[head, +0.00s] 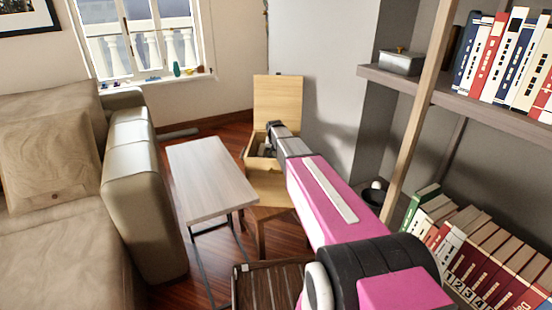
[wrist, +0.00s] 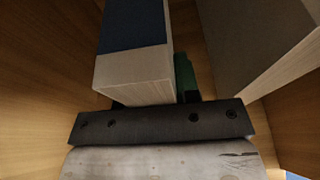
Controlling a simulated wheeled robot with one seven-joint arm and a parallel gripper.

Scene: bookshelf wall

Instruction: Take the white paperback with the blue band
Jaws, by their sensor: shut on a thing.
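The white paperback with the blue band (wrist: 135,75) shows in the wrist view, its pale page edge toward the camera and dark blue on its upper part. My gripper (wrist: 150,106) is shut on it; the fingers are mostly hidden. Wooden walls surround it in the wrist view. The book cannot be made out clearly there.
A dark green thing (wrist: 184,72) is beside the book. A low table (head: 205,175) and a sofa (head: 145,190) stand left of the box. A slatted wooden seat (head: 270,285) is in front. Bookshelves (head: 460,100) with several books are at the right.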

